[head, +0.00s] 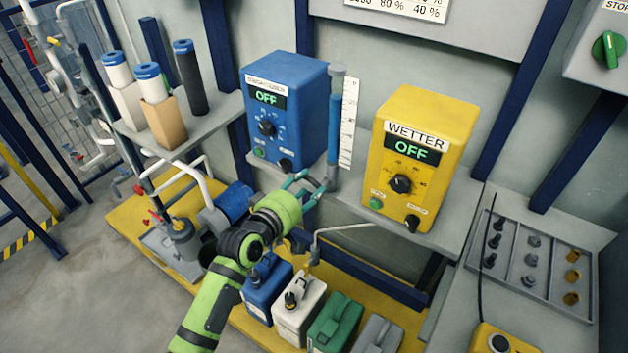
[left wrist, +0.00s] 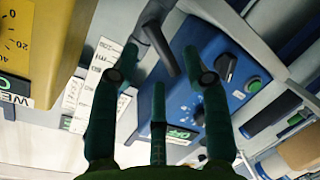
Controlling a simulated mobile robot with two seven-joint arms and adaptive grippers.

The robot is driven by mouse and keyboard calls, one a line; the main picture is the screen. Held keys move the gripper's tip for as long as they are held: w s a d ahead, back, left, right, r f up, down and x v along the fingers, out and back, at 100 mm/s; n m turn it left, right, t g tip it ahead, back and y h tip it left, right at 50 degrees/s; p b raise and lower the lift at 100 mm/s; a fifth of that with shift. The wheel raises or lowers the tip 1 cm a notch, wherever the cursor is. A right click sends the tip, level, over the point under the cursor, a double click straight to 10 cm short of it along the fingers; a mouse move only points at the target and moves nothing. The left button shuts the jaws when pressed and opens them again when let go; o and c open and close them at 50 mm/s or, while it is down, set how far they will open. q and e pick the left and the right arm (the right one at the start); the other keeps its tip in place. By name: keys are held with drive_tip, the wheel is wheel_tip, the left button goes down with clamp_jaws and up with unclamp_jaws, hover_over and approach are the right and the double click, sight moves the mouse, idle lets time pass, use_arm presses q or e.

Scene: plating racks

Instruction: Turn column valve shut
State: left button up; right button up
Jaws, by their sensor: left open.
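The column is a clear tube of blue liquid (head: 335,125) beside a white scale, fixed to the wall between two control boxes. Its grey valve (head: 333,176) is at the tube's lower end, partly hidden by my gripper. My left gripper (head: 318,184) is open around the valve area, its green fingers reaching up from below. In the left wrist view, the valve's dark grey lever (left wrist: 168,48) runs down at a slant between the two upper fingertips of my left gripper (left wrist: 160,62). I cannot tell whether a finger touches it. My right gripper is not in view.
A blue box (head: 285,105) reading OFF stands left of the column and a yellow WETTER box (head: 420,155) right of it. Below are a blue canister (head: 267,289), a white canister (head: 299,310) and a green one (head: 335,325). A thin pipe (head: 345,228) runs close by the gripper.

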sight(313, 182)
use_arm(q)
drive_tip(key=shift+x, duration=2.05)
drive_tip(key=shift+c, duration=0.4)
